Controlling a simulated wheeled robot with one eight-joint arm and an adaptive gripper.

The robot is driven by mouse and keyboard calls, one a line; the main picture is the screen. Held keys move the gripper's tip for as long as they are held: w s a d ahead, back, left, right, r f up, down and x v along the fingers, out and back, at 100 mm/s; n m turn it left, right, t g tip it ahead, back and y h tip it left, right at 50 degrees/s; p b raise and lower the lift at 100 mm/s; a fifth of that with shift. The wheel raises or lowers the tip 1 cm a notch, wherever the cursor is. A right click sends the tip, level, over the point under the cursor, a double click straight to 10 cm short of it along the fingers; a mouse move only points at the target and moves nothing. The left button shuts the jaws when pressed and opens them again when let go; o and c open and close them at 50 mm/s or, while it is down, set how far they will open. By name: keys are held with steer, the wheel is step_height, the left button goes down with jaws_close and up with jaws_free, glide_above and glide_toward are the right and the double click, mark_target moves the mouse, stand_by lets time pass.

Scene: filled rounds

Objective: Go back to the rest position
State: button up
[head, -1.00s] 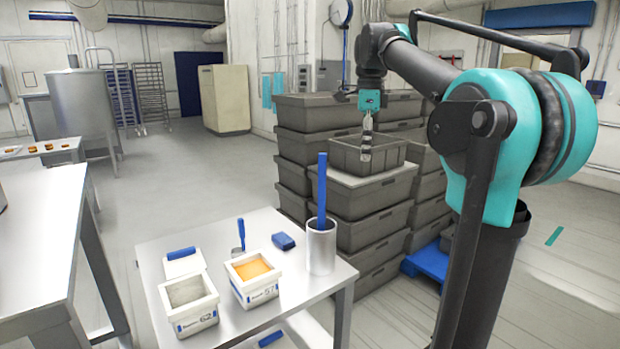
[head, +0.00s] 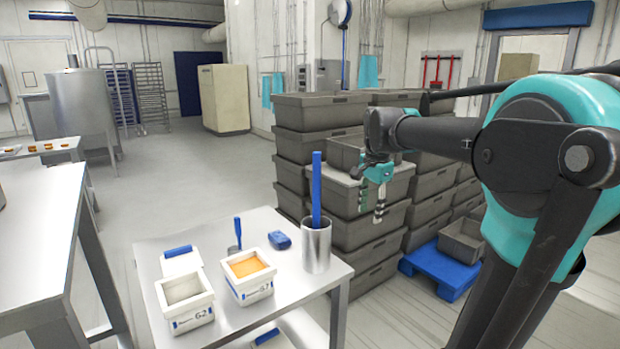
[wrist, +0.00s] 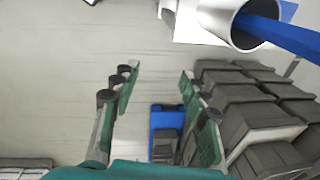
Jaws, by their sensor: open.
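My gripper (head: 371,198) hangs pointing down in the head view, right of the small steel table and in front of the stacked grey crates. In the wrist view my gripper (wrist: 160,85) shows its two green-padded fingers wide apart with nothing between them. My arm reaches in from the right of the head view, with its forearm about level.
The steel table (head: 285,300) holds two white tubs (head: 185,302) (head: 249,277), a blue block (head: 280,240) and a steel cylinder (head: 317,248) with a blue handle. Grey crates (head: 325,110) stand stacked behind my gripper. A blue pallet (head: 440,272) lies right of them. Open floor lies left.

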steer(key=s+d+f+n+t, duration=0.1)
steer(key=s+f+n, duration=0.5)
steer(key=s+f, duration=0.3)
steer(key=s+d+f+n+t, duration=0.1)
steer(key=s+f+n, duration=0.5)
steer(key=f, duration=0.9)
steer(key=s, duration=0.3)
steer(key=shift+s+f+t, duration=0.3)
steer(key=shift+s+f, duration=0.1)
